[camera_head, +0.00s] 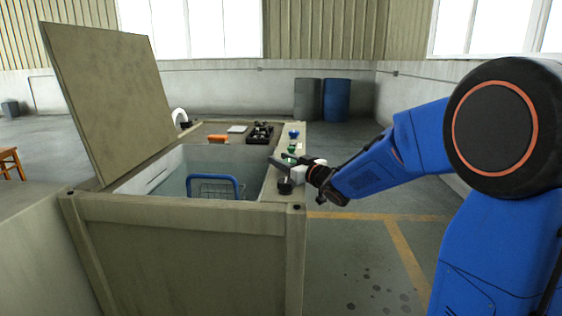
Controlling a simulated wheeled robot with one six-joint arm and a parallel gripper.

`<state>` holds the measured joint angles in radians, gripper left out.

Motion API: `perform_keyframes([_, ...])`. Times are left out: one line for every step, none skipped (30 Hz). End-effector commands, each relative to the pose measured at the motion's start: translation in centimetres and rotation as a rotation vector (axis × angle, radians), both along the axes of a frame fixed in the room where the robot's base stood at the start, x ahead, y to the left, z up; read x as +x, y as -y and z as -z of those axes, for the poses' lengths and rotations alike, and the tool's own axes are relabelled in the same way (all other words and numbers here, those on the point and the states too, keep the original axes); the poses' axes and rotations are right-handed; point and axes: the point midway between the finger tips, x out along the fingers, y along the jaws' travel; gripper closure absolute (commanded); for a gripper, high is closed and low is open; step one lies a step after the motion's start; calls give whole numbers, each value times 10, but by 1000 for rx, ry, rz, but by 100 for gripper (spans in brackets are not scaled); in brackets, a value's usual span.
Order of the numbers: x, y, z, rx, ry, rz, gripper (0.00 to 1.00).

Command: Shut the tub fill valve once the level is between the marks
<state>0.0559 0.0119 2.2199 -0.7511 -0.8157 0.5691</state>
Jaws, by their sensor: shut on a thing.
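The tub (180,214) stands open in front of me, its lid (108,98) tilted up at the left. Greyish water (172,187) shows inside, below the rim. A pale strip (158,178) is on the inner left wall; I cannot make out marks or the level against them. On the right rim are small valve-like fittings: a blue one (294,134), a green one (291,149) and a black knob (285,186). I cannot tell which is the fill valve. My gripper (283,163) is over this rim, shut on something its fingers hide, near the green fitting.
A blue-handled wire basket (215,187) sits in the tub. A black tray (260,134) with small parts, an orange item (218,139) and a pale flat item (237,129) lie on the back rim. Blue (337,100) and grey (307,100) drums stand behind.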

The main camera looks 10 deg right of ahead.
Motion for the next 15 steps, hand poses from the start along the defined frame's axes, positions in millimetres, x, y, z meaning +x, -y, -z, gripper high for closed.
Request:
perform_keyframes([0, 0, 0, 0, -1, 4, 85])
perform_keyframes([0, 0, 1, 0, -1, 6, 85])
perform_keyframes([0, 0, 1, 0, -1, 8, 85])
perform_keyframes([0, 0, 0, 0, -1, 9, 85])
perform_keyframes([0, 0, 0, 0, -1, 9, 85])
perform_keyframes([0, 1, 0, 0, -1, 10, 85])
perform_keyframes([0, 0, 0, 0, -1, 10, 85])
perform_keyframes([0, 1, 0, 0, -1, 10, 85])
perform_keyframes([0, 1, 0, 0, -1, 9, 85])
perform_keyframes([0, 1, 0, 0, 0, 9, 85])
perform_keyframes([0, 1, 0, 0, 0, 9, 85])
perform_keyframes([0, 1, 0, 0, 0, 9, 85])
perform_keyframes([0, 1, 0, 0, 0, 9, 85])
perform_keyframes([0, 1, 0, 0, 0, 9, 61])
perform_keyframes([0, 1, 0, 0, 0, 9, 51])
